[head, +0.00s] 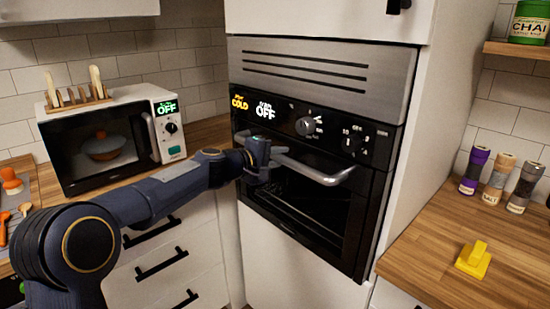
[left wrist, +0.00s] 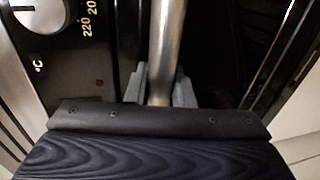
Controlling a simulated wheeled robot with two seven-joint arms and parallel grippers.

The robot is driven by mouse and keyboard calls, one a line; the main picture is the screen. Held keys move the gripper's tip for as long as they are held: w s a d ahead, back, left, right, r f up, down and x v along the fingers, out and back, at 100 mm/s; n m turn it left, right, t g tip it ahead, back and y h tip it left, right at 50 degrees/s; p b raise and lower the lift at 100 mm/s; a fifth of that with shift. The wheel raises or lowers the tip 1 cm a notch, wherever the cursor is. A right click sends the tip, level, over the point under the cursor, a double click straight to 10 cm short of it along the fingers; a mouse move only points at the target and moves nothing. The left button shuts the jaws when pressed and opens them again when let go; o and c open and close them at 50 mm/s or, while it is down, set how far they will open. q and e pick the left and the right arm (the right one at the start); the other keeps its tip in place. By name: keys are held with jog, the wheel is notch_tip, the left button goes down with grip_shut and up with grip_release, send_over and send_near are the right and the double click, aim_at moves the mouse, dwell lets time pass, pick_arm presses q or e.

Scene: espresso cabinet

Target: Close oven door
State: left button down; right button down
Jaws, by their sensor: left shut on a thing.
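The oven (head: 318,125) is built into a tall white cabinet, with a dark glass door (head: 300,212) below its control panel. The door stands upright, at or very near the oven front; I cannot tell whether any gap is left. A metal bar handle (head: 325,176) runs across the door's top. My left gripper (head: 268,166) is at the handle's left part. In the left wrist view the fingers (left wrist: 160,90) lie on both sides of the handle bar (left wrist: 166,45), shut on it. My right gripper is not in view.
A microwave (head: 115,138) stands on the left counter, with a toast rack (head: 76,98) on top. White drawers (head: 165,262) with black handles are below. The right counter holds a yellow object (head: 473,260) and several spice jars (head: 496,180).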

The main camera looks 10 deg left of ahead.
pick_arm(q)
jog(key=shift+s+d+r, duration=0.1)
jog(key=shift+d, duration=0.05)
jog(key=c, duration=1.3)
grip_release()
jog(key=shift+c, duration=0.2)
jog(key=shift+o, duration=0.2)
jog(key=shift+s+a, duration=0.1)
jog(key=shift+a, duration=0.1)
jog(key=b+v, duration=0.1)
jog(key=v, duration=0.5)
jog(key=shift+s+a, duration=0.1)
jog(key=shift+s+a+r+b, duration=0.2)
jog(key=shift+s+a+b, duration=0.1)
jog(key=shift+s+a, duration=0.15)
